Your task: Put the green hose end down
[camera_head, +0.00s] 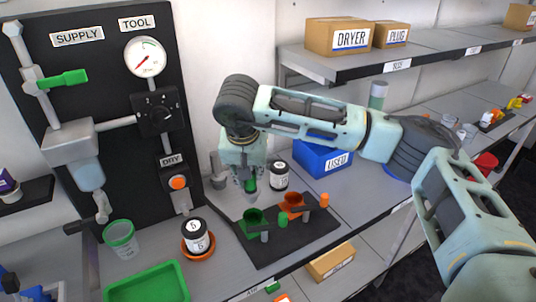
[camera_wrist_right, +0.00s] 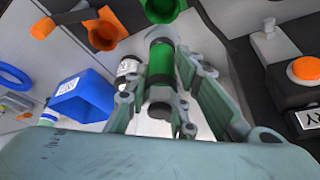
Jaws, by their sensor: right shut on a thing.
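My right gripper (camera_head: 249,183) points down above the dark mat on the bench. It is shut on the green hose end (camera_head: 250,185). In the right wrist view the green hose end (camera_wrist_right: 160,62) stands between the fingers of the gripper (camera_wrist_right: 162,80), with a dark band around it. A green funnel-shaped holder (camera_head: 254,216) sits on the dark mat (camera_head: 275,249), just below and in front of the hose end. The holder also shows at the top of the right wrist view (camera_wrist_right: 162,9). The hose end looks apart from it. My left gripper is not in view.
An orange holder (camera_head: 293,202) stands beside the green one. A blue USED bin (camera_head: 322,157) and a dark-lidded jar (camera_head: 278,176) are behind. The black panel (camera_head: 117,110) rises at left. A lidded jar (camera_head: 196,236), green cup (camera_head: 120,238) and green tray (camera_head: 148,284) occupy the left bench.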

